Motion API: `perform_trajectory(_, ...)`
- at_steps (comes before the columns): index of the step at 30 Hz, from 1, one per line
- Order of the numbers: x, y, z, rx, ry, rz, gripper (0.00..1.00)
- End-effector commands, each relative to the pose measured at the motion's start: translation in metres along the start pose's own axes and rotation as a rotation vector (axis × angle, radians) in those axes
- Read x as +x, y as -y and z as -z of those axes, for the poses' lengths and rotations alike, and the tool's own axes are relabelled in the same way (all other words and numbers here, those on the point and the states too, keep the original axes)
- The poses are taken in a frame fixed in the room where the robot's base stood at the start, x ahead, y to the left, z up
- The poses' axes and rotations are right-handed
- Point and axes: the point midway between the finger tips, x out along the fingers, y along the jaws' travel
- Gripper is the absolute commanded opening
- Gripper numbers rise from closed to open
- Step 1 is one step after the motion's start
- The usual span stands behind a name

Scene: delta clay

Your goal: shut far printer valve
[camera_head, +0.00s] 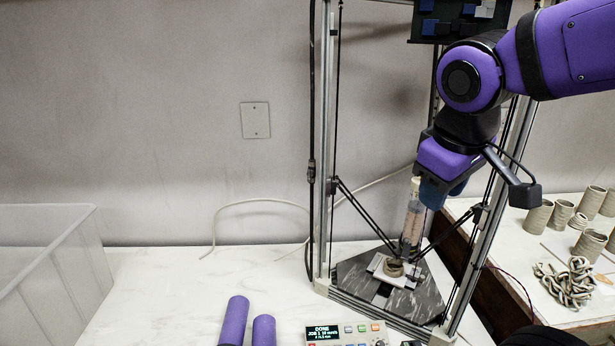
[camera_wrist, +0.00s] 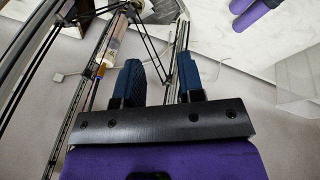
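The delta clay printer (camera_head: 326,150) stands on the white table, with a tall metal frame and dark base. Its upright clear tube (camera_head: 411,222) hangs above a small clay piece (camera_head: 394,267) on the build plate. My gripper (camera_head: 440,192) is inside the frame, close to the tube's upper end on the right. In the wrist view my gripper (camera_wrist: 160,70) has its two blue fingers apart with nothing held between them. The clear tube (camera_wrist: 117,42) is left of the fingers there, with an orange-brown part at one end. I cannot make out the valve or its handle position for certain.
Thin black printer rods (camera_head: 362,212) and an upright (camera_head: 490,200) are close around my gripper. A control box (camera_head: 348,334) reading "DONE" and two purple cylinders (camera_head: 234,322) are in front. A translucent bin (camera_head: 50,265) is left. Clay pots (camera_head: 538,217) stand on the right table.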

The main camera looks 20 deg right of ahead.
Motion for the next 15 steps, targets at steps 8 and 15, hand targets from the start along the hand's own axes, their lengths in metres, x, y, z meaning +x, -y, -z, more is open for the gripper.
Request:
perform_trajectory(8,0.046,-0.018,0.034,-0.415,0.242,-0.211,0.36)
perform_trajectory(15,0.077,-0.021,0.077,-0.784,0.41,-0.429,0.36)
